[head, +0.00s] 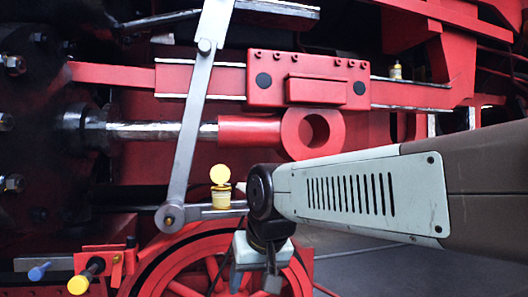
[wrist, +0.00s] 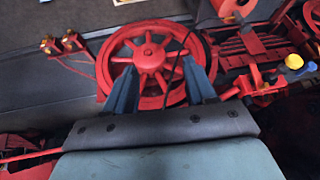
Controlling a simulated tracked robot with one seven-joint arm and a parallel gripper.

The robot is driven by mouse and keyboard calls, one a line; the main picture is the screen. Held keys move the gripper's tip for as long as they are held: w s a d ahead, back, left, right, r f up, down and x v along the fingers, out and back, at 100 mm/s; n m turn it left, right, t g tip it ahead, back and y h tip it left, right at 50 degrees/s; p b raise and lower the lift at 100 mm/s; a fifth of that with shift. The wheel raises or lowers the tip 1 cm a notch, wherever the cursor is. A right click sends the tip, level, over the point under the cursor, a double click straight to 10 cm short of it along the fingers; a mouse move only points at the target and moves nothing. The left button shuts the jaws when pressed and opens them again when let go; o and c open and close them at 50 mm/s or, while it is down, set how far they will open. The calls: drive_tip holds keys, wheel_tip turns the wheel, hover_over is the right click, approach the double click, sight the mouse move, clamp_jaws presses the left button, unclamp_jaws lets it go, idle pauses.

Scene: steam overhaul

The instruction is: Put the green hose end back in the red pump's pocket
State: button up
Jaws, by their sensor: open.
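My gripper (head: 255,283) hangs low in the head view, in front of a red spoked wheel. In the wrist view my gripper (wrist: 159,62) is open, with its two blue-grey fingers apart and the wheel behind them. A thin dark line, perhaps a cable or hose (wrist: 178,58), crosses the wheel between the fingers. I cannot tell whether the fingers touch it. I cannot make out a green hose end in either view. I cannot identify the red pump or its pocket with certainty among the red parts.
The red wheel (wrist: 123,58) also shows in the head view (head: 160,278). A yellow knob (head: 78,284) and a blue knob (head: 39,271) sit lower left. Steel and red rods, with a yellow-capped cup (head: 219,175), lie behind my arm. Grey floor (head: 400,270) is open at lower right.

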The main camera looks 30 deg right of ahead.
drive_tip(key=w+d+r+m+y, duration=0.1)
drive_tip(key=w+d+r+m, duration=0.95)
drive_tip(key=m, duration=0.55)
drive_tip(key=w+d+r+m, duration=0.95)
drive_tip(key=r+m, duration=0.25)
drive_tip(key=m, duration=0.3)
drive_tip(key=shift+a+x, duration=0.25)
drive_tip(key=shift+x, duration=1.75)
drive_tip(key=shift+a+x, duration=0.2)
drive_tip(key=shift+x, duration=1.85)
drive_tip(key=shift+w, duration=0.1)
drive_tip(key=shift+f, duration=0.1)
drive_tip(key=c, duration=1)
clamp_jaws()
drive_tip(key=shift+d, duration=0.1)
